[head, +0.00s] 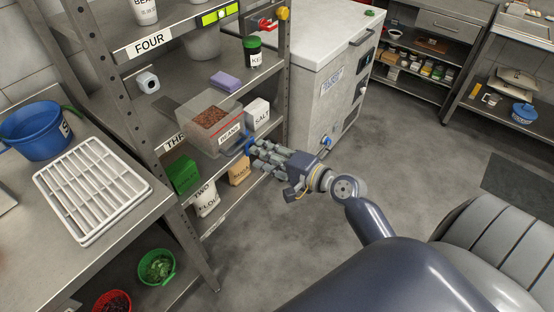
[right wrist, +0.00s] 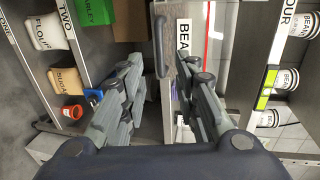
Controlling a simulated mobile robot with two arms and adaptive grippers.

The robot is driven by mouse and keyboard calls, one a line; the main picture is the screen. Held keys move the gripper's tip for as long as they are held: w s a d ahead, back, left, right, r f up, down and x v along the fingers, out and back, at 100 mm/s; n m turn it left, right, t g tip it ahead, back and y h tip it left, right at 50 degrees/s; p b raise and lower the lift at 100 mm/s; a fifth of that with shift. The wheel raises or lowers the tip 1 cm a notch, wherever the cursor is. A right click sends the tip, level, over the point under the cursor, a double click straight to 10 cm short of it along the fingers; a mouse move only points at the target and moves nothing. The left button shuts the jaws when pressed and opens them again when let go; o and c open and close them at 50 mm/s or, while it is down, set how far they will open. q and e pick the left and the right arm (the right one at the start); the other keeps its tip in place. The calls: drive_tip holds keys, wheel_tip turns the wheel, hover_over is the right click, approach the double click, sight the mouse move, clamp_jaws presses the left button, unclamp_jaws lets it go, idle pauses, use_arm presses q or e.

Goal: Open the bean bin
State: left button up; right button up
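The bean bin (head: 187,109) sits on the middle shelf of the metal rack. Brown beans (head: 210,117) show inside it, and a BEANS label (head: 229,135) is on its front. In the right wrist view a grey bar handle (right wrist: 161,48) stands upright in the picture beside the BEANS label (right wrist: 184,32). My right gripper (head: 254,148) is in front of the bin's lower right front. In the right wrist view its fingers (right wrist: 158,72) are spread, with the handle between them near the tips. I cannot tell whether they touch it. My left gripper is not in view.
A SALT box (head: 257,112) stands right of the bin, with a purple sponge (head: 226,81) behind. A green box (head: 184,174) and a flour bag (head: 205,199) are below. A white freezer (head: 315,90) stands right of the rack. The floor (head: 285,235) in front is clear.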

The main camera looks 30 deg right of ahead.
drive_tip(key=v, duration=0.4)
drive_tip(key=shift+s+r, duration=0.1)
drive_tip(key=shift+s, duration=0.2)
drive_tip(key=s+d+f+n+g+h, duration=0.1)
drive_tip(key=s+f+n+g+h, duration=0.3)
drive_tip(key=f, duration=1.4)
drive_tip(key=s+f+n+g, duration=0.1)
drive_tip(key=s+f+g, duration=0.35)
drive_tip(key=f, duration=1.25)
drive_tip(key=s+a+f+n+g, duration=0.1)
drive_tip(key=s+f+n, duration=0.3)
drive_tip(key=s, duration=0.6)
drive_tip(key=s+a+f+n+g+h, duration=0.1)
drive_tip(key=s+a+f+n+g, duration=0.1)
drive_tip(key=s+f, duration=0.7)
drive_tip(key=s+a+f+n+g, duration=0.2)
drive_tip(key=s+f+n, duration=0.3)
drive_tip(key=s, duration=0.6)
drive_tip(key=shift+s+a+f+n, duration=0.2)
drive_tip(key=shift+f+n, duration=0.1)
drive_tip(key=shift+f, duration=0.6)
